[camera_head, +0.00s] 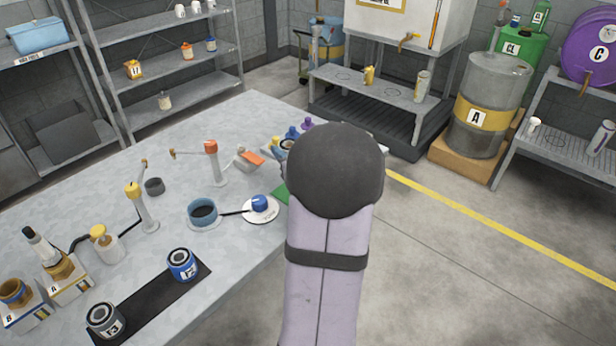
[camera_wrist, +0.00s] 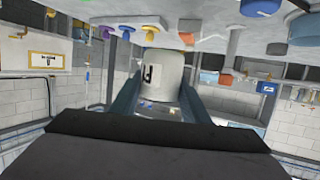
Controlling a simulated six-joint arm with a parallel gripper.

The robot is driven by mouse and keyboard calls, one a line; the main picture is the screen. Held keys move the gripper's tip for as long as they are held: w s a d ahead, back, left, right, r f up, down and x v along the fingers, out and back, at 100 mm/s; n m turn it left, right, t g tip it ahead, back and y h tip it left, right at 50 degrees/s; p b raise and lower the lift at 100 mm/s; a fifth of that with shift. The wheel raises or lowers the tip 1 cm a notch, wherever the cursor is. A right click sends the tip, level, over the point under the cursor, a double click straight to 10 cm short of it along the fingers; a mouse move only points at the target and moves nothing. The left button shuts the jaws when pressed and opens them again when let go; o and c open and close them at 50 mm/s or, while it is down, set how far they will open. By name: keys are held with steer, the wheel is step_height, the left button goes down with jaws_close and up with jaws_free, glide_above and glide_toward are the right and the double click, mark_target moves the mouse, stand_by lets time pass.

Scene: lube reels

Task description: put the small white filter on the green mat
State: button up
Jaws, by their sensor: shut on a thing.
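In the wrist view my gripper (camera_wrist: 158,90) is shut on a white cylindrical thing with a black mark, which I take to be the small white filter (camera_wrist: 166,66). It sits between the two fingers, clear of the table as far as I can tell. In the head view my arm hides the gripper and the filter. A small part of the green mat (camera_head: 281,194) shows on the table at the left edge of my arm. The rest of the mat is hidden behind the arm.
Beside the mat, a blue-capped item sits on a white saucer (camera_head: 262,211), with a blue cup (camera_head: 203,212) to its left. An orange-topped stand (camera_head: 213,160) rises behind. Colored-capped items (camera_head: 292,133) stand by my arm. Cans on a black strip (camera_head: 150,305) lie in front.

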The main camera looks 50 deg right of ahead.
steer(key=shift+f+b, duration=0.6)
steer(key=shift+f, duration=4.3)
steer(key=shift+f, duration=0.1)
steer(key=o, duration=1.3)
steer(key=shift+f, duration=0.1)
steer(key=shift+r, duration=0.25)
steer(key=v, duration=1.2)
steer(key=shift+a, duration=0.1)
